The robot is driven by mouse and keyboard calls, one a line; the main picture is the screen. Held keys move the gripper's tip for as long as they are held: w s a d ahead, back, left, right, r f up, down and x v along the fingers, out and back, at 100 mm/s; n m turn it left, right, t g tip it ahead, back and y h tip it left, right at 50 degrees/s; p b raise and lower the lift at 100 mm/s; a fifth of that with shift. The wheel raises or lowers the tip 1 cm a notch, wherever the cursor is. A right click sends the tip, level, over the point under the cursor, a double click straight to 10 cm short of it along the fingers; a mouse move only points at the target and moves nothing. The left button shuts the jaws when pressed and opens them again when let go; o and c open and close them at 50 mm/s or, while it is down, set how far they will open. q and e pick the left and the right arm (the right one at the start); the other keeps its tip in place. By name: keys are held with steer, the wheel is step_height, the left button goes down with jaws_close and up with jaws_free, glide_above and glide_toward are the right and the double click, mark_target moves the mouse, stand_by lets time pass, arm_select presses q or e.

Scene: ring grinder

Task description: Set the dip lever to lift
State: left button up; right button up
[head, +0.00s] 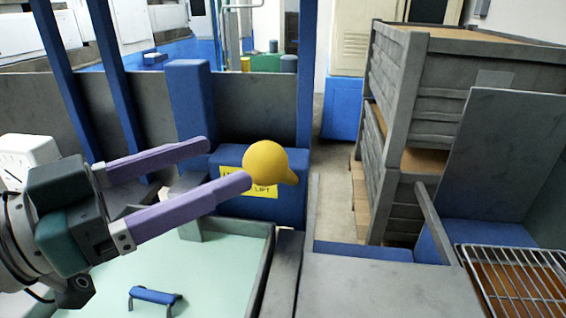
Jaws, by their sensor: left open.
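The dip lever shows as a yellow ball-shaped knob (267,163) with a short stub at its lower right. It stands in front of a blue box that carries a yellow label (262,190), where the word "LIFT" is readable at the right; the rest is partly hidden. My left gripper (230,164) comes in from the left with two purple fingers spread apart. One fingertip is just left of and below the knob, the other farther back and left. Nothing is between the fingers. Whether the front fingertip touches the knob I cannot tell. My right gripper is out of view.
A tank of pale green liquid (215,262) with a blue handle (155,297) lies below my left arm. Blue posts (306,75) stand behind. Stacked grey crates (400,110) and a wire rack (515,275) are at the right. A grey top (385,287) is clear.

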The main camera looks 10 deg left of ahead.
mark_target(283, 177)
arm_select(q)
steer(key=f+p+x, duration=0.1)
steer(key=x, duration=0.8)
steer(key=shift+d+f+m+g+h, duration=0.2)
steer(key=shift+d+m+g+h, duration=0.15)
steer(key=shift+d, duration=0.3)
steer(key=shift+s, duration=0.1)
jaws_close()
